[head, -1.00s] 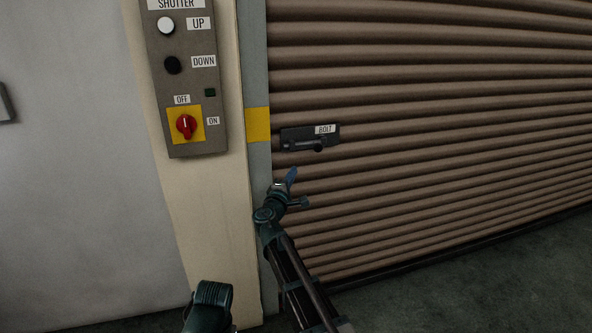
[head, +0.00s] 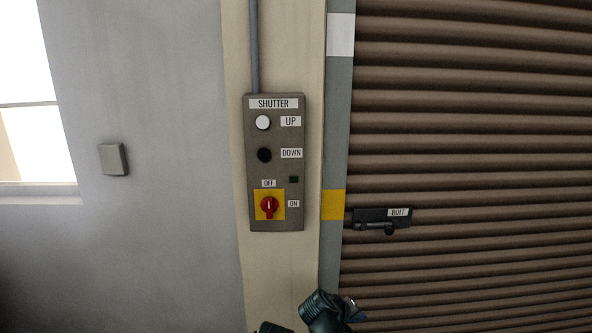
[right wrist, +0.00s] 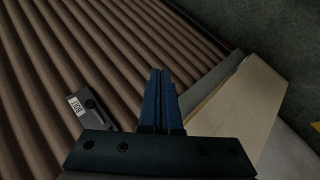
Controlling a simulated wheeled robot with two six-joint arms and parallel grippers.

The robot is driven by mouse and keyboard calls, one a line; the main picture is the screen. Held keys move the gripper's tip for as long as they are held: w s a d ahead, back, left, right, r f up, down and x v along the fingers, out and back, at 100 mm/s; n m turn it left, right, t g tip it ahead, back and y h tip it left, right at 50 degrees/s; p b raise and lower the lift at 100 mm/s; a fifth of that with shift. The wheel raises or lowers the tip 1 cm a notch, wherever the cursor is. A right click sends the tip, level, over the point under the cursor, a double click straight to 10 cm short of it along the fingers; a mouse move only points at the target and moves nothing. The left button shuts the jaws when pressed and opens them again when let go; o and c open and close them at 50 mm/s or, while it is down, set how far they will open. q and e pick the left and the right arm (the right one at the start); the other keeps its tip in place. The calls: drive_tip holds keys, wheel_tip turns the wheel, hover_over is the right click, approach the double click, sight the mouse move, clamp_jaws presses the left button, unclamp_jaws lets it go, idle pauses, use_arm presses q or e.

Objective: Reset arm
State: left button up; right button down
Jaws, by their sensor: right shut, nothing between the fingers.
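My right gripper (right wrist: 167,100) shows in the right wrist view with its two blue fingers shut together and nothing between them. In the head view only a small part of it shows low in the picture, partly hidden by my arm link, below the bolt (head: 383,221). The bolt is a dark fitting with a white label on the brown shutter (head: 470,150). The bolt also shows at the left in the right wrist view (right wrist: 92,112), apart from the fingers. My left gripper is not in view.
The shutter panel (head: 273,160) has a white UP button (head: 263,122), a black DOWN button (head: 264,155) and a red rotary switch (head: 269,206). A small grey box (head: 113,159) is on the wall beside a bright window (head: 25,100). The wall between is clear.

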use_arm(q)
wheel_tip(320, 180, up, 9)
drive_tip(key=p, duration=0.6)
drive_tip(key=shift+p, duration=0.3)
use_arm(e)
drive_tip(key=s+a+r+g+y, duration=0.1)
drive_tip(key=s+a+g+y, duration=0.2)
drive_tip(key=s+a, duration=0.3)
drive_tip(key=s+a+g+y, duration=0.3)
drive_tip(key=s+a, duration=0.3)
drive_tip(key=s, duration=0.7)
drive_tip(key=shift+s+r, duration=0.15)
drive_tip(key=shift+r, duration=0.25)
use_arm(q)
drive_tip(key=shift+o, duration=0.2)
